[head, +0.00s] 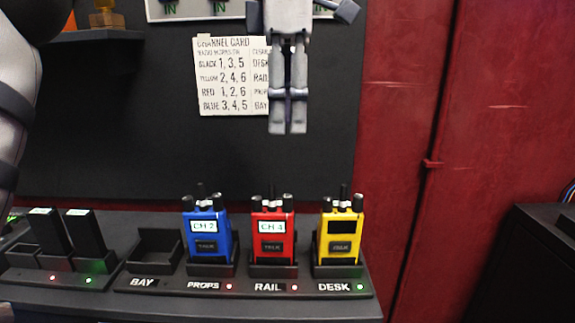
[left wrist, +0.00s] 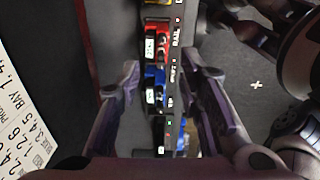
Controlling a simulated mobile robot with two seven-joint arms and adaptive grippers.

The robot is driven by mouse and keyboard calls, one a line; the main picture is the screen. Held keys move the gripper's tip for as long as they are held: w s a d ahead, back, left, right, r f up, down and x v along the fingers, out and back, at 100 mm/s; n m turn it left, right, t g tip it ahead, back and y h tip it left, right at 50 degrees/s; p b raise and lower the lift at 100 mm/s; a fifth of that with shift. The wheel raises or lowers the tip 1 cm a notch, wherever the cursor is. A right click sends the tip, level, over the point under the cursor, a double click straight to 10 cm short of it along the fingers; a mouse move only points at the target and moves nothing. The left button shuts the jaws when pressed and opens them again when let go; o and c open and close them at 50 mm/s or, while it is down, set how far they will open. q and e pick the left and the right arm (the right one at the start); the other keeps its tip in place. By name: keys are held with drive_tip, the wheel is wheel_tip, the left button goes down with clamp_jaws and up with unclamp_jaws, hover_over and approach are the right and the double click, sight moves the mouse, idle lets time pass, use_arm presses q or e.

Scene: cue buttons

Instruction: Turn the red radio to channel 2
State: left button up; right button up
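My left gripper (head: 288,130) hangs fingers down, above and apart from the radios in the head view. In the left wrist view its fingers (left wrist: 168,80) are spread with nothing gripped between them.
The blue radio (head: 207,236) in PROPS reads CH 2. The yellow radio (head: 340,237) in DESK has a dark screen. The BAY slot (head: 155,247) is empty. A channel card (head: 224,80) on the wall lists red 1, 2, 6; the gripper partly covers it. Black units (head: 82,232) stand at left.

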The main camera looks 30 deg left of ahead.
sight(287, 196)
use_arm(q)
drive_tip(key=f, duration=1.1)
drive_tip(key=shift+s+d+f, duration=0.1)
drive_tip(key=shift+s+f, duration=0.1)
drive_tip(key=shift+f, duration=0.15)
drive_tip(key=shift+c, duration=0.3)
clamp_jaws()
